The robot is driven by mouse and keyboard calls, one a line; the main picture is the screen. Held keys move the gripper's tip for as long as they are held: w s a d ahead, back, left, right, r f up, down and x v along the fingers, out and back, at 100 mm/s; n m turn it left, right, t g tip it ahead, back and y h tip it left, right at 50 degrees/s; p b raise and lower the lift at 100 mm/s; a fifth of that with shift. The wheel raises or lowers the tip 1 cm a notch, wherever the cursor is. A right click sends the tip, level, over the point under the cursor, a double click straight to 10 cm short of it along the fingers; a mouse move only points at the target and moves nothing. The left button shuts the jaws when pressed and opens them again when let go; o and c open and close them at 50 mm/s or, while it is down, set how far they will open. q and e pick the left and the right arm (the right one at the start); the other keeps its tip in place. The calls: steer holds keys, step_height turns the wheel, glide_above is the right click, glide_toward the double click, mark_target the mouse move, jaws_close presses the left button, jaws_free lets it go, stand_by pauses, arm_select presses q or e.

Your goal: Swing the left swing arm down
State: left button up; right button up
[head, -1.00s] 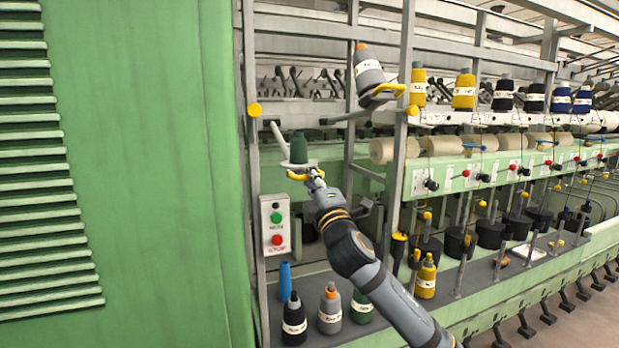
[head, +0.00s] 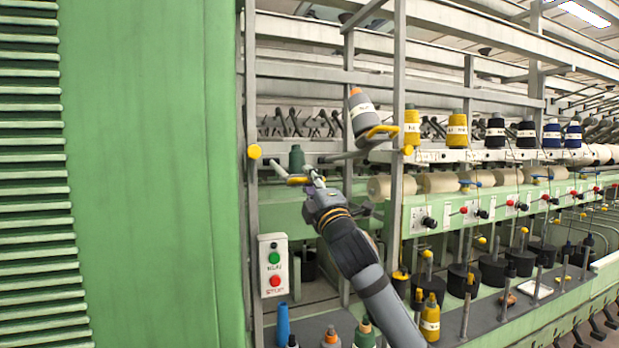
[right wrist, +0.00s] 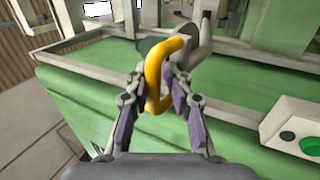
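The left swing arm (head: 279,172) slants out from the green machine's frame near the yellow round knob. It carries a dark green bobbin (head: 296,158) and ends in a yellow handle (head: 298,181). My right gripper (head: 309,178) is at this handle. In the right wrist view the yellow handle loop (right wrist: 153,78) lies between my purple-padded fingers (right wrist: 166,90), which close in on it. The bobbin is mostly hidden there. A second swing arm on the right has a yellow handle (head: 383,131) and a tilted grey bobbin (head: 362,113). My left gripper is out of view.
A RUN/STOP box (head: 273,265) hangs below the left swing arm. An upright post (head: 397,160) stands right of my forearm. Bobbins stand on the lower shelf (head: 313,329), and a large green panel (head: 150,180) fills the left.

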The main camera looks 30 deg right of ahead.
steer(key=shift+w+r, duration=0.15)
steer(key=shift+r, duration=0.75)
steer(key=shift+b+v, duration=0.8)
steer(key=r+b+v, duration=0.1)
steer(key=b+v, duration=0.6)
steer(key=v, duration=0.3)
steer(key=shift+s+r+b, duration=0.2)
steer(key=shift+s+b, duration=0.2)
steer(key=shift+s, duration=0.05)
steer(key=shift+a, duration=0.1)
steer(key=shift+c, duration=0.3)
